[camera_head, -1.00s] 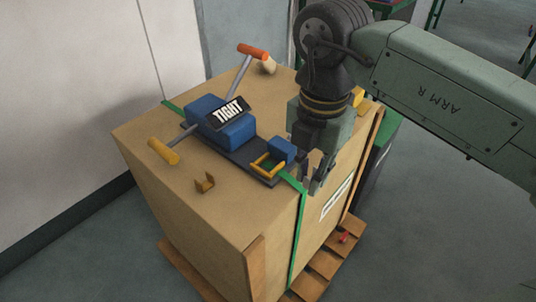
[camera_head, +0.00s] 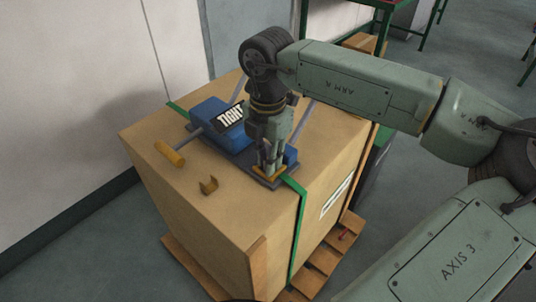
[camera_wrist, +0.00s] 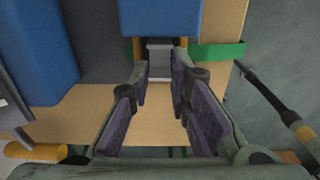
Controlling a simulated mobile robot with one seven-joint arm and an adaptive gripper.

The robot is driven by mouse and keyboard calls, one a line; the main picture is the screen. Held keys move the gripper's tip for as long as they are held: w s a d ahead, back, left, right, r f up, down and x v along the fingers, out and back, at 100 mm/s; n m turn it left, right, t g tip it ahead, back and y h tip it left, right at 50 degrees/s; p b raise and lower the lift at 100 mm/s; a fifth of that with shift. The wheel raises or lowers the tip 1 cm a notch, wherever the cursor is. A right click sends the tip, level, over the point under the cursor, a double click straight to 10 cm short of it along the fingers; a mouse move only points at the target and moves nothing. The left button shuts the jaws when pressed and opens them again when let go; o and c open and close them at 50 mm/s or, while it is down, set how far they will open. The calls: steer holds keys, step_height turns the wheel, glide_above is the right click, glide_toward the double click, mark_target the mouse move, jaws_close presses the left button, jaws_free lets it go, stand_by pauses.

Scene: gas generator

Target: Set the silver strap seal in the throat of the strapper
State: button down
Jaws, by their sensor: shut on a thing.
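The strapper is a blue tool marked TIGHT (camera_head: 215,118) on a dark base plate on top of the carton. Its throat, framed by a yellow guide (camera_head: 258,174), is at the front end, beside the green strap. My gripper (camera_head: 268,170) points down over this throat and hides part of it. In the wrist view, the silver seal (camera_wrist: 160,58) sits between my fingertips (camera_wrist: 160,78), with yellow guide posts on both sides and a blue block (camera_wrist: 160,17) just beyond. My gripper is shut on the seal. Whether the seal touches the throat floor cannot be told.
A brown bent clip (camera_head: 208,186) lies on the carton (camera_head: 190,225), left of my gripper. The strapper's yellow handle (camera_head: 169,154) sticks out to the left. Green strap (camera_head: 298,230) runs down the carton's front. The carton stands on a wooden pallet (camera_head: 318,267).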

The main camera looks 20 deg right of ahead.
steer(key=shift+f, duration=0.15)
steer(key=c, duration=1.5)
jaws_free()
step_height(320, 180, up, 12)
steer(key=p, duration=0.6)
steer(key=shift+r, duration=0.2)
